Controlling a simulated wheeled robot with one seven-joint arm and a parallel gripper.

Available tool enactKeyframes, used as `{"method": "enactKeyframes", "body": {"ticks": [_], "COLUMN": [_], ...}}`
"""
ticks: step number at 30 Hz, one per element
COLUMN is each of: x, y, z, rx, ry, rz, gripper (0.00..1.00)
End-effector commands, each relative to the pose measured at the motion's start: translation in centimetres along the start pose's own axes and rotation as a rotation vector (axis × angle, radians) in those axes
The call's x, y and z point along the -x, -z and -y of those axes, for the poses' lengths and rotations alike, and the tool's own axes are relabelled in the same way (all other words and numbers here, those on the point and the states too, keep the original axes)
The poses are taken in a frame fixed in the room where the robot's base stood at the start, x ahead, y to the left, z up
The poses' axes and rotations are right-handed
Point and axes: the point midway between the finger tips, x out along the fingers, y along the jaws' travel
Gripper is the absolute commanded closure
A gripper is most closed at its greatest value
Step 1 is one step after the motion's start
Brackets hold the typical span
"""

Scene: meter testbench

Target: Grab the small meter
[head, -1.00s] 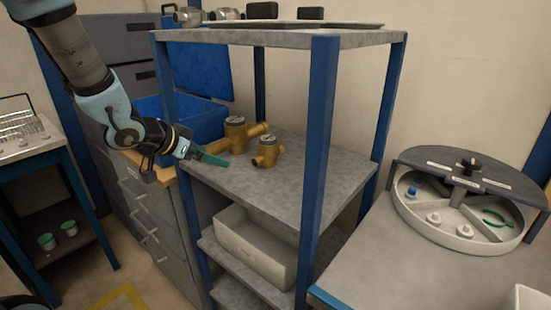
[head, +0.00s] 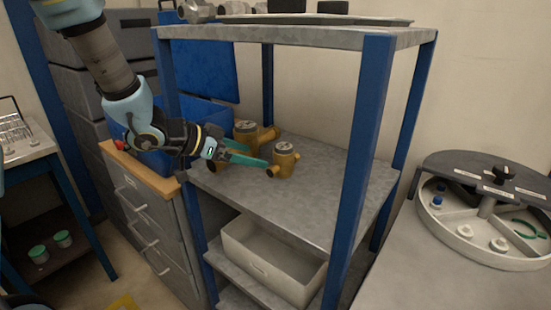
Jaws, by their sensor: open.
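The small brass meter (head: 285,161) stands upright on the middle shelf (head: 315,205) of the blue-posted rack, with a round grey top. A larger brass meter (head: 246,129) stands behind it to the left, partly hidden by my gripper. My gripper (head: 258,155) reaches in from the left past the front left post. Its teal fingers are open and empty, pointing right, with the tips close to the small meter's left pipe end. I cannot tell whether they touch it.
Rack posts (head: 362,150) stand at the corners, and a top shelf (head: 310,36) with fittings lies above. A blue bin (head: 165,160) sits behind my arm on a drawer cabinet. A white bin (head: 270,262) is on the shelf below. The middle shelf's right side is clear.

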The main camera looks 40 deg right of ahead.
Motion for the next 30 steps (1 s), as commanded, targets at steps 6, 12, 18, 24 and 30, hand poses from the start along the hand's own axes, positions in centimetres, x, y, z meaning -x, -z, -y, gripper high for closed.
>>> {"method": "enactKeyframes", "body": {"ticks": [6,12,18,24,30], "x": [-2.4,-5.2,-6.5,-9.4,-10.9], "y": [0.2,0.3,0.3,0.4,0.3], "z": [-0.6,-0.6,-0.8,-1.3,-1.2], "rx": [-0.004,-0.003,-0.004,-0.003,-0.004], "ry": [-0.022,-0.019,-0.019,-0.019,-0.016], "rz": [-0.008,-0.008,-0.007,-0.007,-0.007], "gripper": [0.0,0.0,0.0,0.0,0.0]}}
